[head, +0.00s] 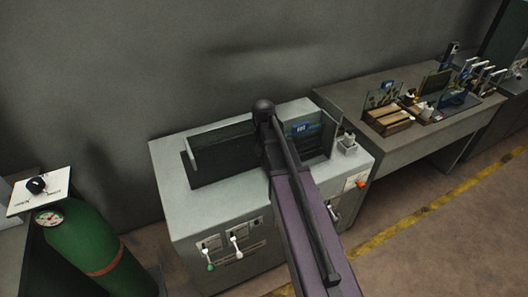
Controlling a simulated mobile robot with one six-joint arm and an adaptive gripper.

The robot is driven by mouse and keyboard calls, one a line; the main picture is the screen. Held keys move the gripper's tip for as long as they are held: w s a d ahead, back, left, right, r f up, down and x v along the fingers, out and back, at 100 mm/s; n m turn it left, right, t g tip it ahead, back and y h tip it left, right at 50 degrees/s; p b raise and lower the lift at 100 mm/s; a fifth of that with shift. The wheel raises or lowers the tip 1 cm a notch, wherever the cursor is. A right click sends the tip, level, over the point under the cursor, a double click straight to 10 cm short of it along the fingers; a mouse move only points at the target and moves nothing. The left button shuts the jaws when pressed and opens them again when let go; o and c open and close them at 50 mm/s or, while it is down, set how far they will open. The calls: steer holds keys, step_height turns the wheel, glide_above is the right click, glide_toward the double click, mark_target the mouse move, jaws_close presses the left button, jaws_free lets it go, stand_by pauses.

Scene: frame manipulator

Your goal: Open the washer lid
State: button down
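A pale grey box-shaped machine (210,215), probably the washer, stands against the wall in the middle of the head view. Its top has a dark rectangular recess (225,150) with a short pale upright edge at its left end and a glass-like panel at its right. I cannot tell which part is the lid or whether it is open. My purple arm reaches up from the bottom and crosses the machine's front and top, hiding the middle of the recess. The arm's dark rounded end shows above the recess. My gripper's fingers do not show.
Small levers with green and white knobs (236,248) and an orange knob (361,183) are on the machine's front. A green gas cylinder (88,250) stands at left. A bench (400,153) with wooden blocks and small items is at right. A yellow line crosses the floor.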

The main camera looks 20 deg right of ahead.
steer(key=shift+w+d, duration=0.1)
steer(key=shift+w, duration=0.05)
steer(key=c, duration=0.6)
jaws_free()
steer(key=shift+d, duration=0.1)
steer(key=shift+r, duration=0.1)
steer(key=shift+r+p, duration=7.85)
steer(key=shift+p, duration=0.1)
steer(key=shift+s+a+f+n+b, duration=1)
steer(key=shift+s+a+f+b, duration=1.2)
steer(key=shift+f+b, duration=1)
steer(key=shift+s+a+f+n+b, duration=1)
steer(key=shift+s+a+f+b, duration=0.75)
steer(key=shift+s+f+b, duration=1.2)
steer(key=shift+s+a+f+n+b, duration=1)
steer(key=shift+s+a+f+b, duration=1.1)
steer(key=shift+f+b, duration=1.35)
